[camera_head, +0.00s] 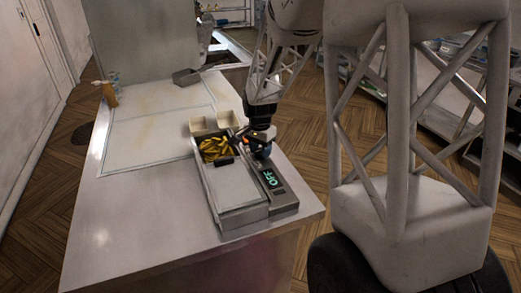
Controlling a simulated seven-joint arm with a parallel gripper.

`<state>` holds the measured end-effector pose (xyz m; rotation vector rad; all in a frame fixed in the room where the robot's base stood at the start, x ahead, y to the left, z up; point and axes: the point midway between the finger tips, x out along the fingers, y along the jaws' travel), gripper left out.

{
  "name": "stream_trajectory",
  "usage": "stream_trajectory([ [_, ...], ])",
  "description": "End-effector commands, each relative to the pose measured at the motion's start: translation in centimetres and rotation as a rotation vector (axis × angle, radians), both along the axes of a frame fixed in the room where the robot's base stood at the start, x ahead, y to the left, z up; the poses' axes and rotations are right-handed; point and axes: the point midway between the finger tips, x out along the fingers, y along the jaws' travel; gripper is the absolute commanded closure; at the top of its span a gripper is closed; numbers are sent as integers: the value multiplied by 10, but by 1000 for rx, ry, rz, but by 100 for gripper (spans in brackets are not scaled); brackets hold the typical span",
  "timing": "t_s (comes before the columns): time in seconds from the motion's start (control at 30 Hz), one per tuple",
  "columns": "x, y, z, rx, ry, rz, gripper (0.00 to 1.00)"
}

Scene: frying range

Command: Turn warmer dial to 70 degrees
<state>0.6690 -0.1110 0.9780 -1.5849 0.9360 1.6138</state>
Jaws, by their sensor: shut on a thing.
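The warmer (233,218) is a long metal unit on the right part of the counter. Its narrow control strip on the right side has a dark display (270,180) with green characters that appear to read "OFF". My gripper (262,150) reaches down from above to the far end of that strip. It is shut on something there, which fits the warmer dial. The dial itself is mostly hidden by the fingers, so its angle cannot be read.
Yellow fries (215,148) lie in the warmer's far bay. Two cream-coloured boxes (198,126) stand behind it. An orange bottle (109,95) and a grey scoop-like item (186,77) are further back. The counter's left front (130,225) is clear.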

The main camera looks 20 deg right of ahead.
Motion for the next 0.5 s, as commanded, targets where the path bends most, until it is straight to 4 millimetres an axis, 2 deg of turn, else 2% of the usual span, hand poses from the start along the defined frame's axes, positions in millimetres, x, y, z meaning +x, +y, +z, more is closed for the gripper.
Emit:
stream_trajectory([
  [0.5,0,1,1,0,-1,455,81],
])
